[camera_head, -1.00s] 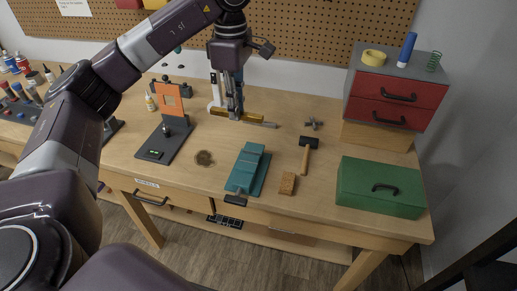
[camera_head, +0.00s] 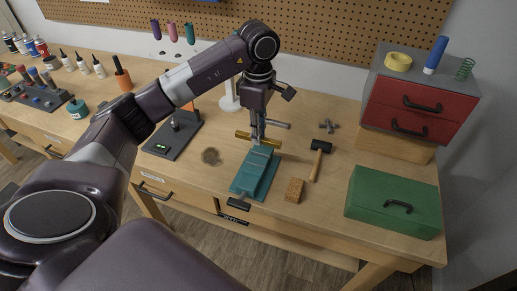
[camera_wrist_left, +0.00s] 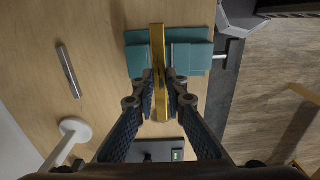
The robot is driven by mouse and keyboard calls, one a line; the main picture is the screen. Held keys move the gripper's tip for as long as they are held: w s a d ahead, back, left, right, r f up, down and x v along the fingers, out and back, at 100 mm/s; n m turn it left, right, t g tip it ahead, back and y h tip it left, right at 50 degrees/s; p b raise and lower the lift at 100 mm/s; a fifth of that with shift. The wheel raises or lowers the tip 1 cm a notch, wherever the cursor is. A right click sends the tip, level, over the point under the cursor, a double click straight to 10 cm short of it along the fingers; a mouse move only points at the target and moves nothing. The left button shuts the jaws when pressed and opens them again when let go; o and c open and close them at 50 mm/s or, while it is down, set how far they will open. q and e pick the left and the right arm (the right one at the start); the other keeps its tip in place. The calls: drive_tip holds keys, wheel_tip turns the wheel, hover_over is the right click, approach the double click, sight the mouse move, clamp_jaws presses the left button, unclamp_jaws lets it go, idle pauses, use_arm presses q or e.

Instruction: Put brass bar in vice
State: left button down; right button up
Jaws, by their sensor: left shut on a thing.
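The brass bar (camera_head: 271,143) is held in my left gripper (camera_head: 258,141), which is shut on it from above. The teal vice (camera_head: 247,183) sits near the bench's front edge. In the head view the bar is at the vice's far end. In the left wrist view the bar (camera_wrist_left: 158,45) runs lengthwise between the gripper's fingertips (camera_wrist_left: 160,80), with teal vice parts (camera_wrist_left: 195,55) on both sides of it. I cannot tell whether the bar is down between the jaws or just above them. My right gripper is not in view.
A steel rod (camera_head: 277,125) lies behind the vice. A hammer (camera_head: 317,161) and a wooden block (camera_head: 294,190) lie to its right, with a green box (camera_head: 394,201) farther right. A dark stand (camera_head: 172,138) is left. A round brown piece (camera_head: 211,156) lies between stand and vice.

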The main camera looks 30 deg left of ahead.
use_arm(q)
wheel_tip(320, 180, down, 3)
drive_tip(key=shift+s+r+p, duration=0.15)
drive_tip(key=shift+r+p, duration=0.05)
drive_tip(key=shift+p, duration=0.1)
drive_tip(key=p, duration=0.1)
hover_over(258, 162)
wheel_tip(258, 162, down, 4)
drive_tip(key=shift+f, duration=0.3)
drive_tip(key=shift+f+b, duration=0.6)
drive_tip(key=c, duration=2)
unclamp_jaws()
drive_tip(key=shift+f, duration=0.1)
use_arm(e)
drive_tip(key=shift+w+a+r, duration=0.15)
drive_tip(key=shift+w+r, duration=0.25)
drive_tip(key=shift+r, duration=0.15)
use_arm(q)
drive_tip(key=shift+o, duration=0.2)
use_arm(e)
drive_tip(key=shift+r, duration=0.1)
